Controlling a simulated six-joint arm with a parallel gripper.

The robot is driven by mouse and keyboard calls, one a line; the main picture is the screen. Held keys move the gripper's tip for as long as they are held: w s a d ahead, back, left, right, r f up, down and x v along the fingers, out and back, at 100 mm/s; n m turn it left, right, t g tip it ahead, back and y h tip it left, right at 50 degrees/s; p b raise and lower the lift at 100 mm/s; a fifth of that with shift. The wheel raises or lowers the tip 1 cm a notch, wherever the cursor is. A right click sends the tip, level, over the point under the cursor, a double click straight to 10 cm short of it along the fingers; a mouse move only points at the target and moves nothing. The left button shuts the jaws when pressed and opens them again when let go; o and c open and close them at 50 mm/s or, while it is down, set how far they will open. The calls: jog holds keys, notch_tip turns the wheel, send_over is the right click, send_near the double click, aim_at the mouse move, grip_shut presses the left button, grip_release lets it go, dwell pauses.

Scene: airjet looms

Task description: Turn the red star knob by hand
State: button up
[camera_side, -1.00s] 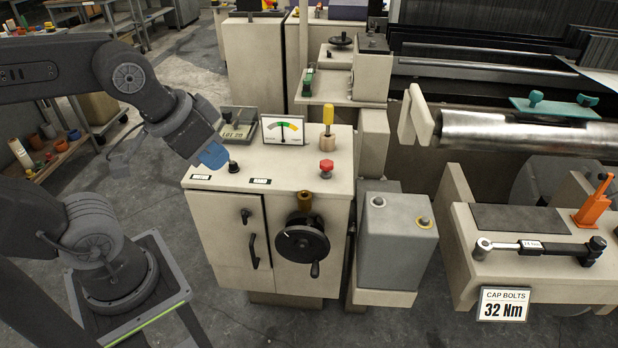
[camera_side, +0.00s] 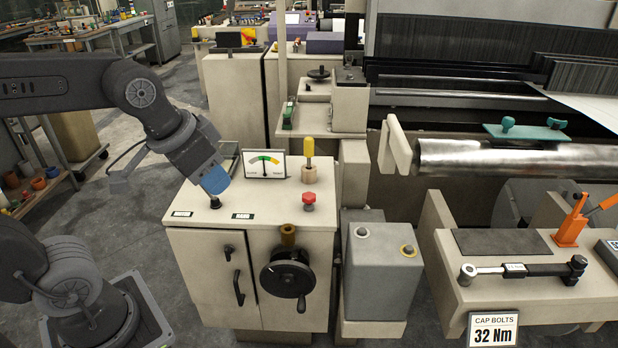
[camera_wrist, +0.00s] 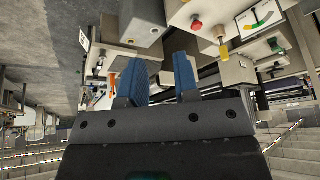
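The red star knob (camera_side: 309,200) stands on the right part of the cream cabinet top (camera_side: 258,195). It also shows near the top of the wrist view (camera_wrist: 197,25), beyond the fingertips. My gripper (camera_side: 215,184) is over the left part of the cabinet top, left of the red knob and apart from it. In the wrist view its two blue fingers (camera_wrist: 159,75) stand apart with nothing between them. In the side view the fingers overlap and their gap is hidden.
A small black knob (camera_side: 215,202) is just below my gripper. A gauge (camera_side: 265,164) and a yellow-handled tool in a wooden holder (camera_side: 309,158) stand behind the red knob. A black handwheel (camera_side: 288,278) is on the cabinet front. The top between gripper and red knob is clear.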

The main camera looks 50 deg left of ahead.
jog(key=o, duration=0.5)
jog(key=shift+m+g, duration=0.6)
jog(key=shift+g, duration=0.2)
jog(key=w, duration=0.3)
jog(key=w+a, duration=0.1)
jog(key=w, duration=0.2)
jog(key=w+a, duration=0.1)
jog(key=w, duration=0.2)
jog(key=shift+w+r, duration=0.15)
jog(key=shift+w, duration=0.25)
jog(key=shift+c, duration=0.2)
jog(key=shift+o, duration=0.4)
jog(key=w+a+f, duration=0.1)
jog(key=w+f, duration=0.1)
jog(key=w, duration=0.4)
jog(key=shift+a+m+g, duration=0.25)
jog(key=shift+m+g, duration=0.15)
jog(key=m+g, duration=0.2)
send_near(309, 196)
jog(key=shift+d, duration=0.15)
jog(key=shift+w+f+g, duration=0.2)
jog(key=shift+f+g, duration=0.1)
jog(key=shift+f, duration=4.05)
jog(key=c, duration=0.7)
